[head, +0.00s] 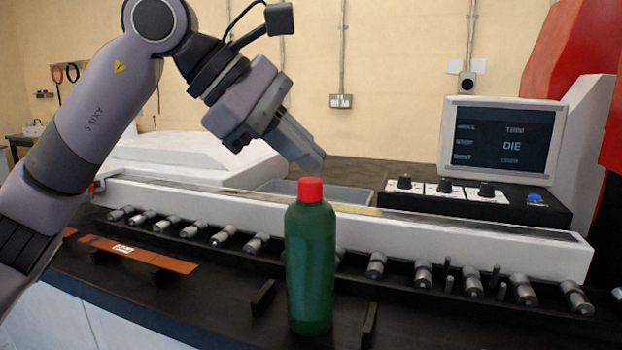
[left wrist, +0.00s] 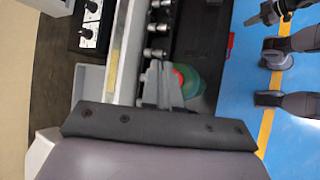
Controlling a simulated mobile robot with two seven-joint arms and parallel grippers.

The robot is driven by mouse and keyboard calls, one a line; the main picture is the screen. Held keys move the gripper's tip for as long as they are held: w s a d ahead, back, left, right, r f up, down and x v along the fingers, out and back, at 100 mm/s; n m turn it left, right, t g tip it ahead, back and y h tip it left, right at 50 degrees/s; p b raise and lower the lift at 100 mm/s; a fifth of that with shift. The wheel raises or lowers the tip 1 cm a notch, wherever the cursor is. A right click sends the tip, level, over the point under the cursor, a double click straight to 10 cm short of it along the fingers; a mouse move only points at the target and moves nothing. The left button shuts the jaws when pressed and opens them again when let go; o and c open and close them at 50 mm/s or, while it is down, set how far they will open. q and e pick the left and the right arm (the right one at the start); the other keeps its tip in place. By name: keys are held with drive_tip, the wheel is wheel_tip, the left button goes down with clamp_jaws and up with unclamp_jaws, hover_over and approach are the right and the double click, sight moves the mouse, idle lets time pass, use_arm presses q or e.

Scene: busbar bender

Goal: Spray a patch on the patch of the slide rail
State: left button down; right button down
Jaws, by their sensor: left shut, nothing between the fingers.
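A green bottle (head: 310,265) with a red cap stands upright on the dark bench in front of the slide rail. The rail (head: 480,232) is a long white beam with a metal strip on top. A yellowish patch (head: 370,210) shows on that strip, just right of the bottle cap. My left gripper (head: 314,162) is shut and empty, pointing down above and behind the cap, apart from it. In the left wrist view its fingers (left wrist: 163,82) partly cover the bottle (left wrist: 190,82). A dark arm end, seemingly my right gripper (left wrist: 268,14), shows at the upper right; its jaws are unclear.
A row of metal rollers (head: 376,265) lines the rail's front. A grey bin (head: 345,196) sits behind the rail. A control box with knobs (head: 445,188) and a screen (head: 503,137) stand at the right. Copper bars (head: 150,255) lie at the left.

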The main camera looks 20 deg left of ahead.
sight(302, 182)
use_arm(q)
drive_tip(key=shift+f, duration=0.4)
idle(0.3)
drive_tip(key=shift+r, duration=0.1)
drive_tip(key=shift+r+p, duration=0.55)
drive_tip(key=shift+r, duration=0.15)
drive_tip(key=shift+r, duration=0.1)
wheel_tip(302, 182, up, 6)
drive_tip(key=p, duration=0.5)
drive_tip(key=shift+p, duration=0.3)
